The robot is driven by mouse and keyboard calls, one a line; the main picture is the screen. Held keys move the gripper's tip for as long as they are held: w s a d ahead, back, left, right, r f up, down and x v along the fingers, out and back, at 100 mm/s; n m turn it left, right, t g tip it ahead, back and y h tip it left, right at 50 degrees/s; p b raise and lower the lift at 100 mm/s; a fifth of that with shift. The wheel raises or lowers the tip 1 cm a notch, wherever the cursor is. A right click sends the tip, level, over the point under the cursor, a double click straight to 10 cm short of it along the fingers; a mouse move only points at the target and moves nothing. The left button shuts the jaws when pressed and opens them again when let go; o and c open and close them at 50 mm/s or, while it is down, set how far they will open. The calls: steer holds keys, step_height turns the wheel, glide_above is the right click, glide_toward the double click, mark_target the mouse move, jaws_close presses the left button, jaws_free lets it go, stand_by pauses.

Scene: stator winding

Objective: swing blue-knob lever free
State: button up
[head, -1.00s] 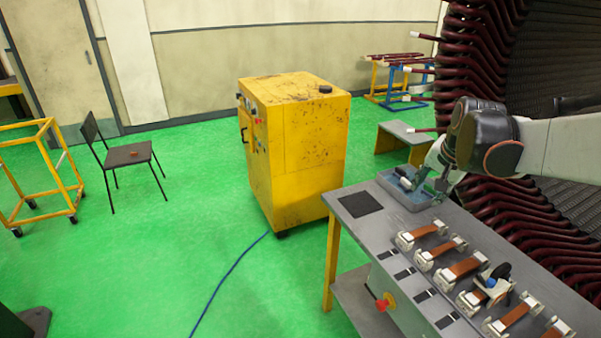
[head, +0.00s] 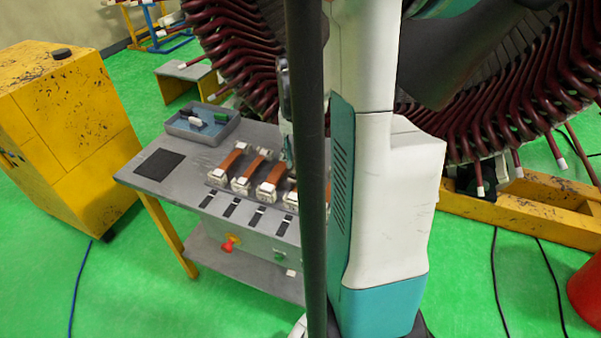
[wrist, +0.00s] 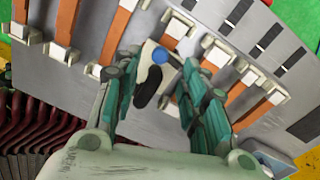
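The lever shows in the wrist view with a blue knob (wrist: 160,56) and a black handle (wrist: 148,87) on a pale bracket. It sits among the brown strips on the grey table. My gripper (wrist: 167,65) is open, with its green fingers apart on either side of the lever. The knob and handle lie between the fingers in the picture; I see no clear contact, and depth is hard to judge. In the head view the lever and gripper are hidden behind my own body and arm.
The grey table (head: 196,153) carries brown strips in pale clamps (head: 228,158), a dark pad (head: 159,164) and a blue-grey tray (head: 204,126) with small items. The maroon stator coils (head: 533,75) stand close behind. A yellow cabinet (head: 75,120) stands left, with green floor between.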

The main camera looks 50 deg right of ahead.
mark_target(301, 173)
step_height(301, 173, down, 6)
steer(key=shift+s+r+b, duration=0.1)
steer(key=shift+r+b, duration=0.05)
steer(key=shift+b, duration=0.45)
steer(key=shift+c, duration=0.3)
jaws_close()
